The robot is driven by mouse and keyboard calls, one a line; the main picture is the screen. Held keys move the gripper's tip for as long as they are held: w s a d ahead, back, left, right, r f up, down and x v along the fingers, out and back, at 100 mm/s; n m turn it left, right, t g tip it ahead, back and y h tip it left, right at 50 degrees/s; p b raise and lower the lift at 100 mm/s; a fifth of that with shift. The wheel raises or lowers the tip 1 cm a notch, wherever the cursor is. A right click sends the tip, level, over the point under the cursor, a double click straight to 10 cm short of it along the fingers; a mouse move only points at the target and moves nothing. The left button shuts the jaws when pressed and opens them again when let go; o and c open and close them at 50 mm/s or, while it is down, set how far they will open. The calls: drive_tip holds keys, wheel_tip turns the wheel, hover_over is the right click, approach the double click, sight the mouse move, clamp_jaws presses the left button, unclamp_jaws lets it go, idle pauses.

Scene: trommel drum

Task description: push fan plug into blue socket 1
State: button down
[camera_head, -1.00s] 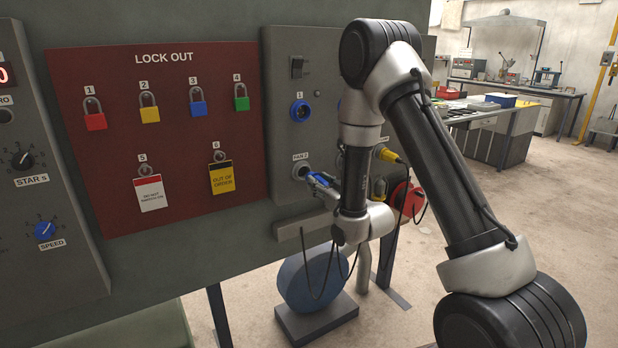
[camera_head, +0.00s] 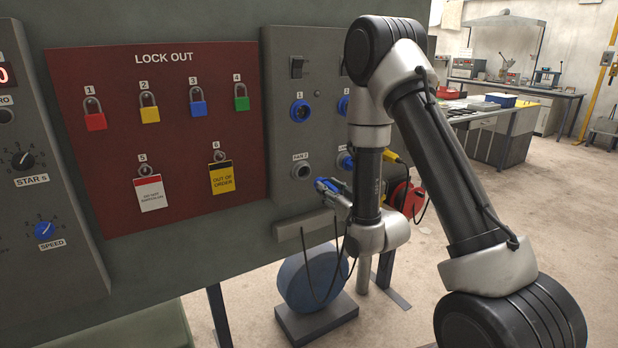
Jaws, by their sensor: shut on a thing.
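Blue socket 1 (camera_head: 300,111) is a blue ring with a dark, empty opening on the grey panel, under the label 1. The fan plug (camera_head: 326,185) is small and blue, with a cable hanging below it. My gripper (camera_head: 340,194) is shut on the plug, its fingers small and partly hidden by my arm. The plug is below and a little right of socket 1, apart from it and right of the grey socket marked as a fan socket (camera_head: 302,170).
More blue sockets (camera_head: 344,105) (camera_head: 345,160) are partly behind my arm. A grey ledge (camera_head: 304,225) juts out below the panel, above a blue round drum (camera_head: 312,278). The red lock-out board (camera_head: 200,215) with several padlocks is to the left.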

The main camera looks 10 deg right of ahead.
sight(322, 179)
drive_tip(key=w+r, duration=0.2)
drive_tip(key=r, duration=0.8)
drive_tip(key=w+a+r, duration=0.1)
drive_tip(key=r, duration=0.9)
drive_tip(key=shift+w, duration=0.35)
drive_tip(key=shift+w+a, duration=0.15)
drive_tip(key=shift+x, duration=2.8)
drive_tip(key=shift+w+a, duration=0.1)
drive_tip(key=shift+w, duration=0.2)
drive_tip(key=c, duration=0.9)
unclamp_jaws()
drive_tip(key=shift+c, duration=0.2)
